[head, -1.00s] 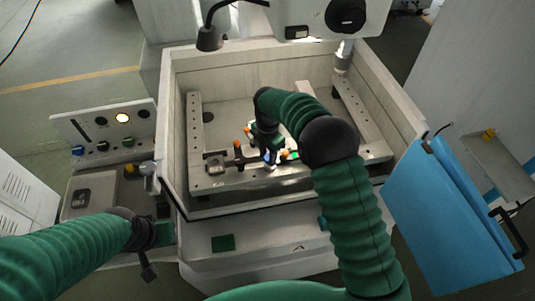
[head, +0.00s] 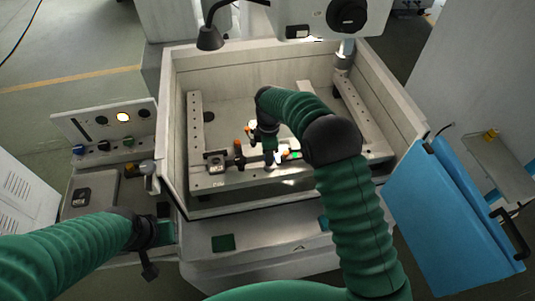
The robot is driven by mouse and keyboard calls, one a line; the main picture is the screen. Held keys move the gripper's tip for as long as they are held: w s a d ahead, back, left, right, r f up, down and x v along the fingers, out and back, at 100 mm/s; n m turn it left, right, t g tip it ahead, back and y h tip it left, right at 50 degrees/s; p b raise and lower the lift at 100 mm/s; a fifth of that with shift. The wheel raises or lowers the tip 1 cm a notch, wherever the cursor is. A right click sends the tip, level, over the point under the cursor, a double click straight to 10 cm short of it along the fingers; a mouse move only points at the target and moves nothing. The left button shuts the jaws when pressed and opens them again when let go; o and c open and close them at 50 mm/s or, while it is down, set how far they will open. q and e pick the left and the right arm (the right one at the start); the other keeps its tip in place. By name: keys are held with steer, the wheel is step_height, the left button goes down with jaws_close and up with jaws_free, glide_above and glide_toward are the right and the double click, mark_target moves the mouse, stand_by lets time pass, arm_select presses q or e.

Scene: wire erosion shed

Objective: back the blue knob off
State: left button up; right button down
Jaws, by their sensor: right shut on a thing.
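My right arm reaches over the open tank, and its gripper (head: 271,156) points down at a dark bar with small orange and green parts on the tank's front rail. My left gripper (head: 156,242) is at the lower left, outside the tank and apart from the knob. Its jaws are too dark and turned away to judge.
The pale tank wall (head: 173,140) surrounds the right gripper. A control panel (head: 105,125) with a lit yellow lamp and several small knobs, one blue, stands left. A blue door (head: 445,215) hangs at the right. A black lamp (head: 210,38) hangs over the back wall.

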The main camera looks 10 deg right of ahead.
steer(key=m, duration=0.3)
steer(key=shift+w+d+r+m, duration=0.1)
steer(key=shift+w+d+m, duration=0.1)
steer(key=shift+m, duration=0.2)
steer(key=m, duration=0.3)
steer(key=shift+m, duration=0.3)
steer(key=m, duration=0.5)
steer(key=shift+s+f+m, duration=0.15)
steer(key=shift+f+m, duration=0.05)
steer(key=shift+m, duration=0.9)
steer(key=shift+s+f+m, duration=0.1)
steer(key=shift+m, duration=0.2)
steer(key=c, duration=1)
jaws_free()
steer(key=shift+o, duration=0.2)
